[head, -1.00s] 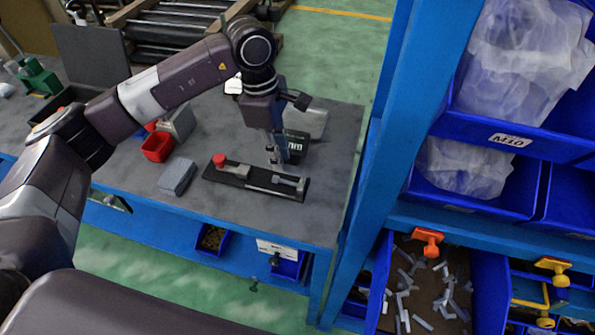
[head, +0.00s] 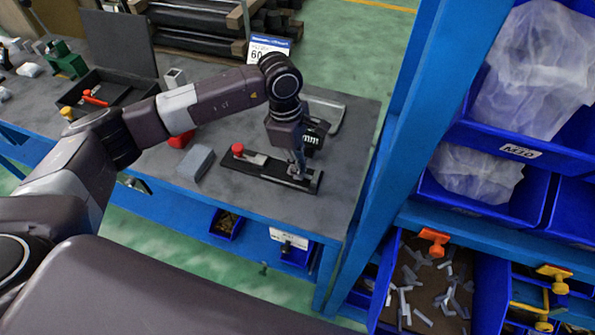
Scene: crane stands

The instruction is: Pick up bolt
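A black tray (head: 262,172) lies on the grey workbench. A small grey bolt-like piece (head: 308,180) lies at the tray's right end, partly hidden by my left gripper. My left gripper (head: 298,173) points down at this end of the tray, with its fingertips at the piece. The fingers are small and overlap the piece, so I cannot tell whether they are closed on it. A red-topped grey part (head: 240,150) sits at the tray's left end. My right gripper is not in view.
A blue shelf post (head: 392,150) rises close on the right. An open blue drawer (head: 488,290) holds several loose grey pieces. Bare bench lies in front of the tray.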

